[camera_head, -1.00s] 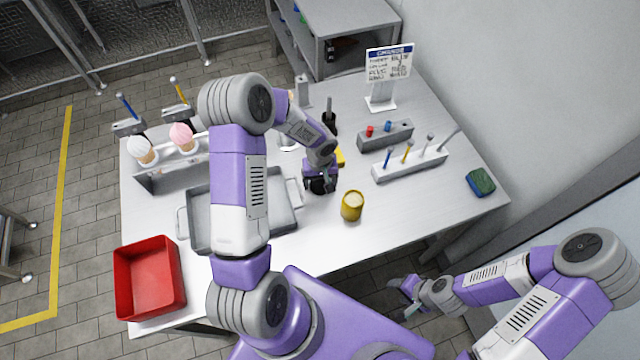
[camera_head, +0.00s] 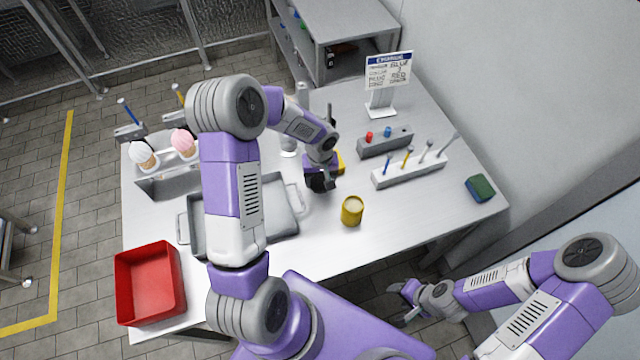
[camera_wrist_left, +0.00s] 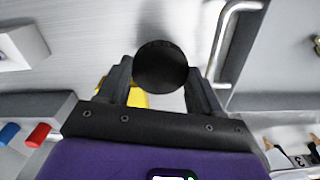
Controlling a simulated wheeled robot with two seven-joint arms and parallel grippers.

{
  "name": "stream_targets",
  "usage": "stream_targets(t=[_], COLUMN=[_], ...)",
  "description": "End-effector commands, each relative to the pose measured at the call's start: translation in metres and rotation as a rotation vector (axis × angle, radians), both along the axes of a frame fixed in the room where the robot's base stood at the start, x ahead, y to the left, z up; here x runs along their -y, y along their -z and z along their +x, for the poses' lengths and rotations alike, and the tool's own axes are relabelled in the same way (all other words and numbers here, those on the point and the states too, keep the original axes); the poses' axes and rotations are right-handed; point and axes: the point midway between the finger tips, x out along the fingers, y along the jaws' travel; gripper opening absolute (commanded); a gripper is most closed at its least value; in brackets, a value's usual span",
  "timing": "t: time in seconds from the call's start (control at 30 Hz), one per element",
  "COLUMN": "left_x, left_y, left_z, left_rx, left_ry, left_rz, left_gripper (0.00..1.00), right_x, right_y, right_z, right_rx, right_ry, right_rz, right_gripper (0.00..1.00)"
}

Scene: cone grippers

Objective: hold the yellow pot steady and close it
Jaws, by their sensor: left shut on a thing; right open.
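The yellow pot (camera_head: 352,211) stands upright on the table near its front edge, with a paler round top. No gripper touches it. My left gripper (camera_head: 322,184) is shut on a black round thing (camera_wrist_left: 160,67), above the table to the pot's upper left. In the left wrist view this thing shows as a dark disc between the fingers. I cannot tell whether it is a lid. A yellow thing (camera_head: 341,161) is partly hidden behind my left gripper. My right gripper (camera_head: 401,302) is open and empty, in front of the table's front edge.
A grey tray (camera_head: 194,236) with handles lies left of the pot, partly behind my left arm. A red bin (camera_head: 150,283) is at the front left. Racks (camera_head: 385,141) with small coloured pieces stand behind.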

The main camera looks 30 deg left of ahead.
Motion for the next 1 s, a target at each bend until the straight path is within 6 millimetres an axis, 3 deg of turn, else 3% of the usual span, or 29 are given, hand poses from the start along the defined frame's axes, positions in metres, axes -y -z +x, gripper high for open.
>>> stream_targets(t=[0.1,0.3,0.77,0.87,1.0], left_x=[0.000,0.000,0.002,0.014,0.047], left_y=[-0.027,-0.050,-0.054,-0.060,-0.078], left_z=[0.001,0.000,0.000,0.005,0.013], left_rx=[0.003,0.000,-0.001,0.003,0.005], left_ry=[0.000,0.000,0.010,0.093,0.336], left_rz=[0.001,0.000,-0.001,-0.001,0.000], left_gripper=[0.37,0.37,0.37,0.37,0.37], right_x=[0.000,0.000,0.000,0.000,0.000], right_y=[-0.005,-0.007,-0.007,-0.005,0.001], right_z=[0.000,0.000,0.000,0.000,0.000], right_rx=[0.000,0.000,0.000,0.000,0.000], right_ry=[0.000,0.000,0.000,0.000,0.000], right_rz=[0.000,0.000,0.000,0.000,0.000], right_gripper=[0.52,0.52,0.52,0.52,0.52])
